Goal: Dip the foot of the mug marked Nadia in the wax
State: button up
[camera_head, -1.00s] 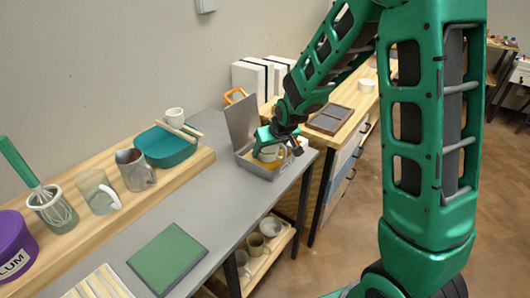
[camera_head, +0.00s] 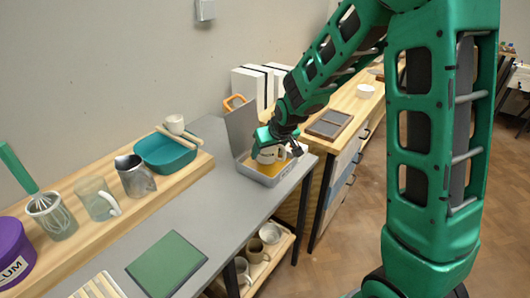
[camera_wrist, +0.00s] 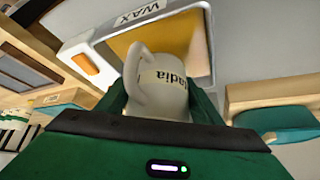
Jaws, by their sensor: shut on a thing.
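The mug (camera_head: 267,155) is pale cream, and the wrist view shows it close up (camera_wrist: 158,95) with "adia" readable on its label and the label's first part out of sight. My gripper (camera_head: 280,147) is shut on this mug and holds it over the wax pan (camera_head: 258,177). The pan is a grey rectangular tray with yellow wax (camera_head: 271,169) in it and a raised lid (camera_head: 241,128) behind. The wrist view shows the WAX label on its rim (camera_wrist: 139,16). The mug's foot is hard to make out; I cannot tell whether it touches the wax.
The pan stands at the far end of a grey table (camera_head: 222,185). A wooden shelf at left holds a teal tub (camera_head: 165,153), a metal pitcher (camera_head: 134,176) and a glass mug (camera_head: 97,199). A green mat (camera_head: 166,262) lies nearer. Several cups sit on a shelf below.

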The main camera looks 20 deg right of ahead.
jog(key=shift+r, duration=0.15)
dwell(0.4)
notch_tip(320, 180, up, 7)
dwell(0.7)
dwell(0.4)
